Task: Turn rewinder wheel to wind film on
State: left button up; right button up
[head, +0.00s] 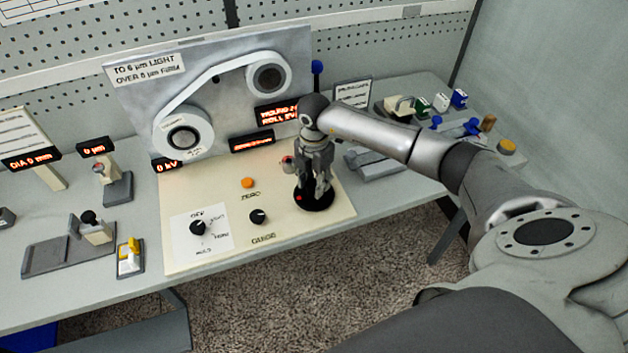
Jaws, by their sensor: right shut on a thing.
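The rewinder wheel (322,203), a black disc with a red dot near its left edge, lies flat on the right part of the cream base panel. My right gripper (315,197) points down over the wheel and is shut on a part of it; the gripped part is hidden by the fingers. White film runs on the grey upright plate from the larger roll (203,125) at lower left to the smaller roll (287,78) at upper right. A red-lit display (277,116) beside my right wrist is partly covered by it. My left gripper is out of view.
An orange button (248,183) and two black knobs (198,228) are on the panel left of the wheel. Gauges and small fixtures stand on the left bench. Blue-handled tools (459,99) and a yellow-topped piece (506,147) are at right. The panel's front right is bare.

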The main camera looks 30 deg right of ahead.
aim_at(314, 183)
jog(key=shift+w+d+m, duration=0.1)
jog(key=shift+m, duration=0.3)
jog(key=o, duration=1)
notch_tip(314, 183, up, 12)
jog(key=shift+r, duration=0.1)
dwell(0.3)
